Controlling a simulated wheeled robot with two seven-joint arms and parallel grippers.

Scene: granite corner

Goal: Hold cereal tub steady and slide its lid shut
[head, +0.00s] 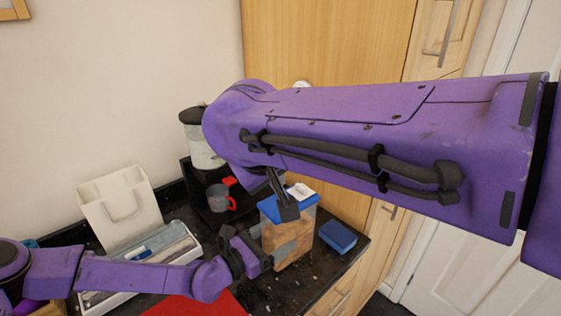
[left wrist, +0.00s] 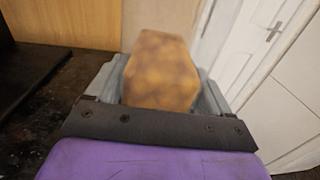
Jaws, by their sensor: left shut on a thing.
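The cereal tub (head: 298,247) is a clear box with tan contents and a blue lid (head: 306,203), standing on the dark counter. A small white piece (head: 300,190) shows on top of the lid. My left gripper (head: 272,243) is shut on the tub's sides from the left. In the left wrist view the tub (left wrist: 162,70) shows as a blurred brown block between the grey fingers (left wrist: 160,100). My right gripper (head: 286,205) points down at the lid's left part and seems to touch it. The right arm hides much of it, so its jaw opening is unclear.
A blue block (head: 338,236) lies right of the tub near the counter edge. A red mat (head: 205,305) lies in front.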

